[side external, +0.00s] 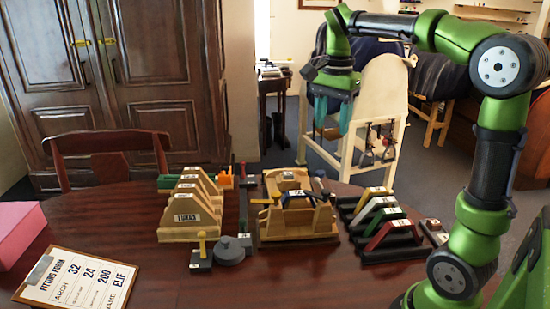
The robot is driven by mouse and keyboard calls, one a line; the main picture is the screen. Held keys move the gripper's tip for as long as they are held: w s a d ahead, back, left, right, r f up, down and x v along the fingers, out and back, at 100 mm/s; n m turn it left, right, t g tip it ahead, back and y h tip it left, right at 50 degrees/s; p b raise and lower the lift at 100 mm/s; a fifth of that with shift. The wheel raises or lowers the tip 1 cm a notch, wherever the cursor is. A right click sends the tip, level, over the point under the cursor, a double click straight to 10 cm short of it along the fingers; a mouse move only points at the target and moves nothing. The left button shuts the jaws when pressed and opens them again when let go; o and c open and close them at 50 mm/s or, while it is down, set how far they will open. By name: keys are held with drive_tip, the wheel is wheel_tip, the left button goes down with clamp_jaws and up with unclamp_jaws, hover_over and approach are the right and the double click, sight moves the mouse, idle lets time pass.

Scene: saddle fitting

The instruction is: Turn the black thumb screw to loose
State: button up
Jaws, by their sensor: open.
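The wooden fixture (298,232) stands in the middle of the table, with a dark blue arched piece set across it and small labels on it. I cannot surely pick out the black thumb screw; small dark parts show at the fixture's upper right, too small to tell apart. My gripper (332,128) is high above the table, behind and above the fixture in the picture. Its teal fingers point down, apart, with nothing between them. It touches nothing.
Wooden arches (187,212) stand left of the fixture, coloured arches (385,235) right. In front are a grey disc (230,252) and a yellow-handled piece (202,244). A clipboard (75,281) and pink box (18,234) lie at left. The front middle table is clear.

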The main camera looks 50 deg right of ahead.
sight(326, 191)
drive_tip(key=f, duration=1.7)
drive_tip(key=shift+s+a, duration=0.2)
drive_tip(key=shift+c, duration=0.3)
clamp_jaws()
